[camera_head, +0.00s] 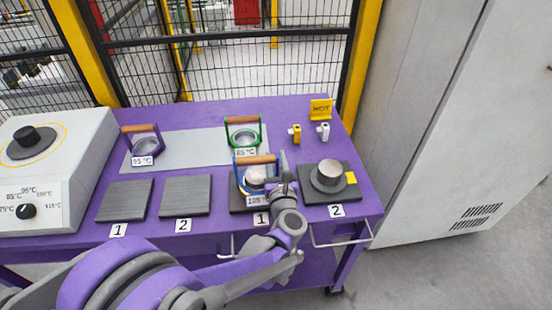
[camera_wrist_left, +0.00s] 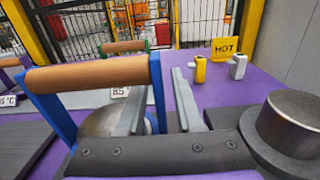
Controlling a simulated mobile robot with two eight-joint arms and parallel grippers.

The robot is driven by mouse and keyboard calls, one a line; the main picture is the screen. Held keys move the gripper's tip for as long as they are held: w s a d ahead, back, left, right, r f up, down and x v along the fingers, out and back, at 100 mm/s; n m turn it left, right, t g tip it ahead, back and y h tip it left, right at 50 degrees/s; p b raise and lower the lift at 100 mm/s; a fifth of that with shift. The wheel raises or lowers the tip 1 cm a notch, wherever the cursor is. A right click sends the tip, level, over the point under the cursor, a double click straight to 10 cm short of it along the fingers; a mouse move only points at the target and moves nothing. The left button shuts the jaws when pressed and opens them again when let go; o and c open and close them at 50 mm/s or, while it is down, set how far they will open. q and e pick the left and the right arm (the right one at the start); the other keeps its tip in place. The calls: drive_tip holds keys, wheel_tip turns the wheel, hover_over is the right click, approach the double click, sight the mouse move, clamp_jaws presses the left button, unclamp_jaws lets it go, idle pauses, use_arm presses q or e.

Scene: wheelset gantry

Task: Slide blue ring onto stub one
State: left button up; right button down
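The blue ring (camera_head: 240,172), with a wooden handle (camera_head: 255,159) and a 105 °C tag, is at stub one (camera_head: 256,173), the left of two metal stubs on dark bases. The stub's metal top shows inside the ring's frame; how far down the ring sits cannot be told. In the left wrist view the blue frame (camera_wrist_left: 48,105) and handle (camera_wrist_left: 92,74) stand upright over the metal. My left gripper (camera_head: 282,170) is at the ring's right side. Its fingers (camera_wrist_left: 163,108) are apart, near the right blue upright, with no clear grip. My right gripper is not in view.
Stub two (camera_head: 327,176) stands close on the right. A green ring (camera_head: 243,137) and a purple ring (camera_head: 145,145) stand on the grey mat (camera_head: 190,146). Small yellow (camera_head: 296,133) and white (camera_head: 323,131) pieces stand before a HOT sign (camera_head: 321,109). Dark pads (camera_head: 125,200) lie left.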

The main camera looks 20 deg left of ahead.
use_arm(q)
drive_tip(key=shift+o, duration=0.4)
drive_tip(key=shift+s+d, duration=0.2)
drive_tip(key=shift+s, duration=0.05)
drive_tip(key=v, duration=1)
drive_tip(key=shift+s, duration=0.15)
